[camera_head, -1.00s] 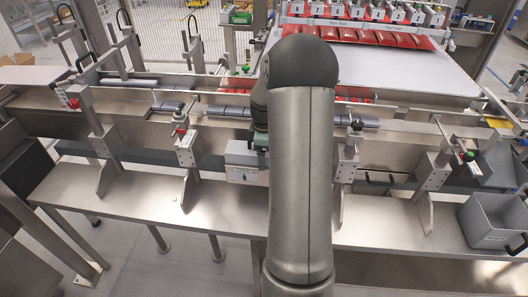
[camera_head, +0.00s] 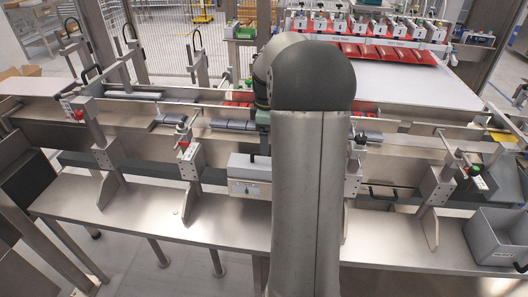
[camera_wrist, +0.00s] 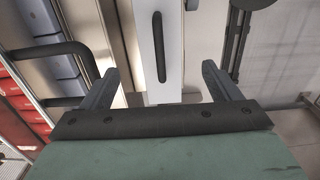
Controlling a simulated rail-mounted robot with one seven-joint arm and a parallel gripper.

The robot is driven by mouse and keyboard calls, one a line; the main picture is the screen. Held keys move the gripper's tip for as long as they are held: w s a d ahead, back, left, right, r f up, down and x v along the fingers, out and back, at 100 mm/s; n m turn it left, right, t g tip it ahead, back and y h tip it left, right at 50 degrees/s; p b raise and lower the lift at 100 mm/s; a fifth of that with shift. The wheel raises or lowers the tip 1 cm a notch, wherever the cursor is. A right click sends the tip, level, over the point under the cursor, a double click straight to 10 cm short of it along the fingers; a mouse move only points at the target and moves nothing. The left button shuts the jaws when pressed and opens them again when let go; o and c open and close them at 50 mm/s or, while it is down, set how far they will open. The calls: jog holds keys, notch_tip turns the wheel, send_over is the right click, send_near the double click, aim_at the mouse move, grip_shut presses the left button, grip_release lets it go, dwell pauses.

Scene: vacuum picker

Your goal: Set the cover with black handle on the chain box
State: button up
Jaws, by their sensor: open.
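In the wrist view, a pale narrow cover (camera_wrist: 173,60) with a long black handle (camera_wrist: 160,47) lies ahead of my gripper. My gripper (camera_wrist: 160,85) is open, with its two dark fingers spread to either side of the cover's near end, and nothing is held. In the head view, my arm hides most of the gripper; its green body (camera_head: 263,122) shows left of the arm, above a light grey box with a label (camera_head: 250,178). I cannot tell whether this box is the chain box or carries the cover.
A steel conveyor line with posts and clamps (camera_head: 190,160) crosses the view. Grey packs (camera_head: 232,125) lie in its channel. A grey bin (camera_head: 497,236) stands at the right. The steel shelf (camera_head: 130,215) in front is mostly clear. A bent black bar (camera_wrist: 60,50) lies left of the gripper.

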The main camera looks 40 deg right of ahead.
jog(key=shift+a+r, duration=0.3)
jog(key=s+a+m, duration=0.2)
jog(key=s+a, duration=0.2)
jog(key=a, duration=0.6)
jog(key=s+a+m, duration=0.2)
jog(key=s+a, duration=0.3)
jog(key=a, duration=0.5)
jog(key=s+a+f+m, duration=0.3)
jog(key=s+a, duration=0.6)
jog(key=s, duration=0.3)
jog(key=shift+f+m, duration=0.15)
jog(key=shift+m, duration=0.55)
